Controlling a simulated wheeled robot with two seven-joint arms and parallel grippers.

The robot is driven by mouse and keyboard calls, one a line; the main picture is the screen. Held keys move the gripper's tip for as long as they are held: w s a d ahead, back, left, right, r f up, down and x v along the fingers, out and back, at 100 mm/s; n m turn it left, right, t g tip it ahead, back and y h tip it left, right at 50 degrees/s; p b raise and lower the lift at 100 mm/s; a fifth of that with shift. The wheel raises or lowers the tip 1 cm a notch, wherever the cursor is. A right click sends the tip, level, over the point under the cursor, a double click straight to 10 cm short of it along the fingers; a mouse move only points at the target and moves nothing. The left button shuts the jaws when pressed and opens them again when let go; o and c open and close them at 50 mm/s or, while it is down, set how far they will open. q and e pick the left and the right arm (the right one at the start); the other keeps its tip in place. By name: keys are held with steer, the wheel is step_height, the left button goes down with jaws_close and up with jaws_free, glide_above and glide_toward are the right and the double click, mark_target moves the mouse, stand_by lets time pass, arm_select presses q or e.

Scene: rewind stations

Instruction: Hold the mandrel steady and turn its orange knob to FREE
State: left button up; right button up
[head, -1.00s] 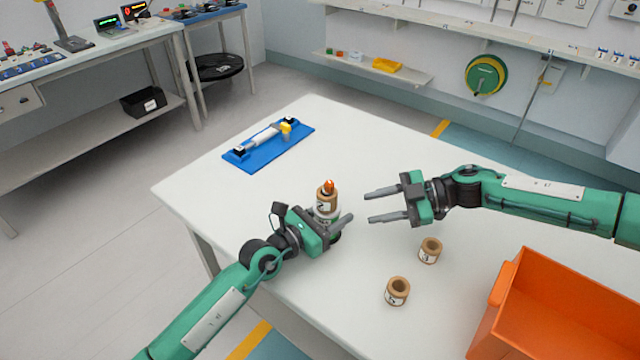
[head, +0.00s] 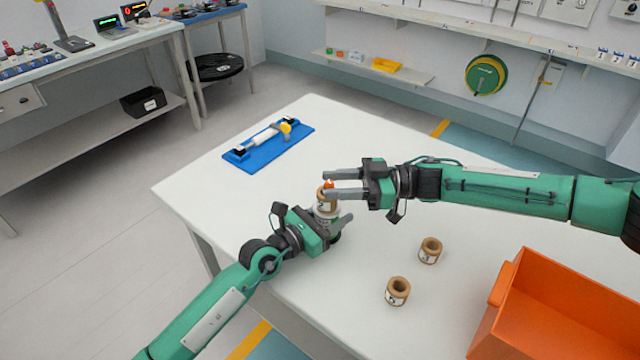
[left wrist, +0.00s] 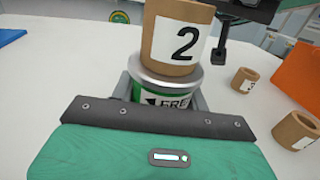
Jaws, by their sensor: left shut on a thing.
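The mandrel (left wrist: 163,91) stands upright on the white table, with a brown spool (left wrist: 180,38) labelled 2 on top. The spool also shows in the head view (head: 325,202). My left gripper (head: 334,229) is shut on the mandrel's lower part, where a green-and-white band with partly hidden lettering shows in the left wrist view. The orange knob (head: 329,184) is at the top of the mandrel, partly hidden by my right gripper (head: 328,183). The right fingers are apart, one on each side of the knob; I cannot tell whether they touch it.
Two brown spools (head: 430,250) (head: 398,290) stand on the table to the right. An orange bin (head: 560,310) is at the right front. A blue board (head: 250,156) with a white roller lies at the back left. The table (head: 220,200) is otherwise clear.

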steer(key=shift+s+a, duration=0.15)
steer(key=shift+a, duration=1.65)
jaws_close()
